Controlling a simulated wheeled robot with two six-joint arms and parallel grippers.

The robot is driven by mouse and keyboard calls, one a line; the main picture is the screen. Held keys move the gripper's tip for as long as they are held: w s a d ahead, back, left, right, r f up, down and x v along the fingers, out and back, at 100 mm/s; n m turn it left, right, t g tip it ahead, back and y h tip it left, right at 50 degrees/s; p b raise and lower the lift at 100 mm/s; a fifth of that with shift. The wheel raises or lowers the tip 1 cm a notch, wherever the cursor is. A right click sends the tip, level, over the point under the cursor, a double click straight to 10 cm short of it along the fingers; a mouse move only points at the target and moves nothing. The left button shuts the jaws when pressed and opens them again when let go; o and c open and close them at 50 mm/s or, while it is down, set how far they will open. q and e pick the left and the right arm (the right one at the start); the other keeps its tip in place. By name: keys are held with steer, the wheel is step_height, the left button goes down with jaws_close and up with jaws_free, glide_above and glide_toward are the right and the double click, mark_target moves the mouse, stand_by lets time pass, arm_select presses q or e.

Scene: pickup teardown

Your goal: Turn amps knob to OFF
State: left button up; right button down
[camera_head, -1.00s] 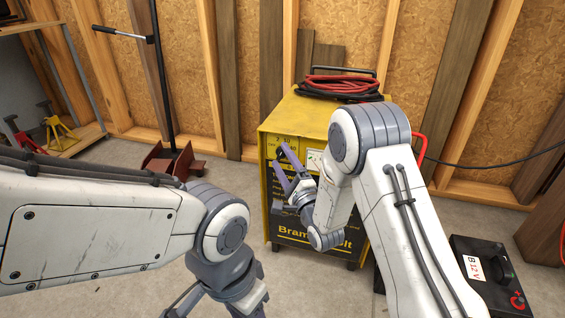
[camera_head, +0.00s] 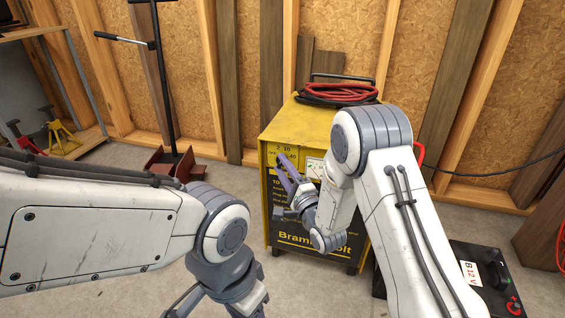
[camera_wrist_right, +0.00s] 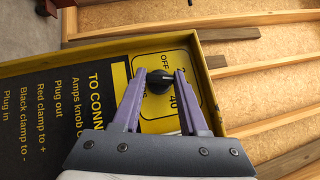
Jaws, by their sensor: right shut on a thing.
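The yellow charger (camera_head: 293,118) with a black front stands against the wall in the head view. Its black amps knob (camera_wrist_right: 158,82) sits on a yellow dial panel marked OFF, 2 and 40 in the right wrist view. My right gripper (camera_wrist_right: 160,74) has its two purple fingers on either side of the knob and is shut on it. In the head view the right gripper (camera_head: 281,172) is at the charger's upper front, and the knob is hidden there. I cannot tell which mark the knob points to. My left gripper is largely cut off at the bottom edge.
Red and black cables (camera_head: 340,91) lie coiled on the charger. A 12 V battery (camera_head: 480,280) stands on the floor at right. A jack with a tall post (camera_head: 168,160) and yellow stands (camera_head: 62,137) are at left.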

steer(key=shift+w+a+r+n+g+h+p, duration=0.15)
steer(key=shift+n+g+h+p, duration=1.35)
steer(key=shift+p, duration=2.5)
steer(key=shift+s+a+r+n+g+h+p, duration=0.1)
steer(key=shift+r+n+g+h+p, duration=0.2)
steer(key=shift+n+g+h+p, duration=2.5)
steer(key=shift+w+a+r+n+t+y+p, duration=0.15)
steer(key=shift+n+p, duration=0.35)
steer(key=shift+p, duration=4.75)
steer(key=shift+s+d, duration=0.1)
steer(key=shift+c, duration=2.2)
jaws_free()
steer(key=shift+r, duration=0.1)
